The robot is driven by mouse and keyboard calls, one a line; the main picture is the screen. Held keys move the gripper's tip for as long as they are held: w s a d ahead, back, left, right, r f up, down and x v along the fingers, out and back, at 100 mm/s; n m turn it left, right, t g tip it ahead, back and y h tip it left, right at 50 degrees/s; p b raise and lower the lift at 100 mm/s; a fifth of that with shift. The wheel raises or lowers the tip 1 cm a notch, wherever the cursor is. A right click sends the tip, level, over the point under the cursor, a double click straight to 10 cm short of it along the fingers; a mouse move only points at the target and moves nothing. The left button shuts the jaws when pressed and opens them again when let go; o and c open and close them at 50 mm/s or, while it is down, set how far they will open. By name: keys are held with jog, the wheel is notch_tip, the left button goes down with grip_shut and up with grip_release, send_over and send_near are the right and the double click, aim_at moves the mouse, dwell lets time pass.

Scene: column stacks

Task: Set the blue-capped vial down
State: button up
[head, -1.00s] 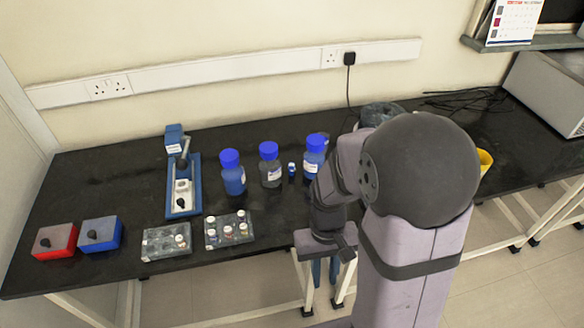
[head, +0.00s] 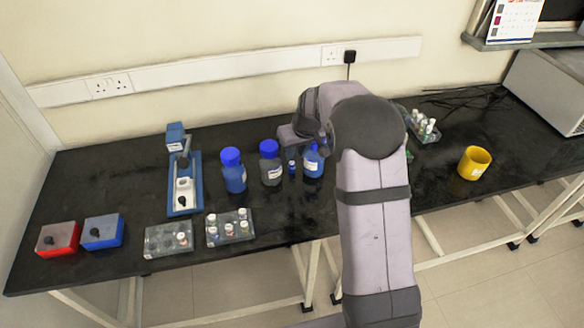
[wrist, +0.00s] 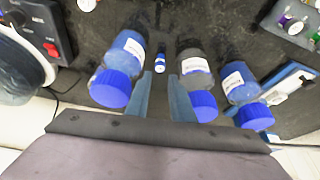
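The blue-capped vial (head: 292,168) is small and stands upright on the black bench between two blue-capped bottles. In the wrist view the vial (wrist: 160,62) shows just beyond the tips of my gripper (wrist: 160,76). The two blue-grey fingers are apart, with a gap between them in line with the vial. I see no finger touching it. In the head view my gripper's body is behind and above the bottles, and its fingertips are hidden.
A clear bottle (head: 270,168) and a blue bottle (head: 312,164) flank the vial closely; another blue bottle (head: 232,174) stands left. Racks of small vials (head: 230,228) (head: 424,126) and a yellow cup (head: 474,164) stand on the bench.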

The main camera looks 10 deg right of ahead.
aim_at(292, 163)
jog(key=shift+p+x, duration=1.45)
jog(key=shift+x, duration=2.2)
jog(key=shift+s, duration=0.1)
grip_shut()
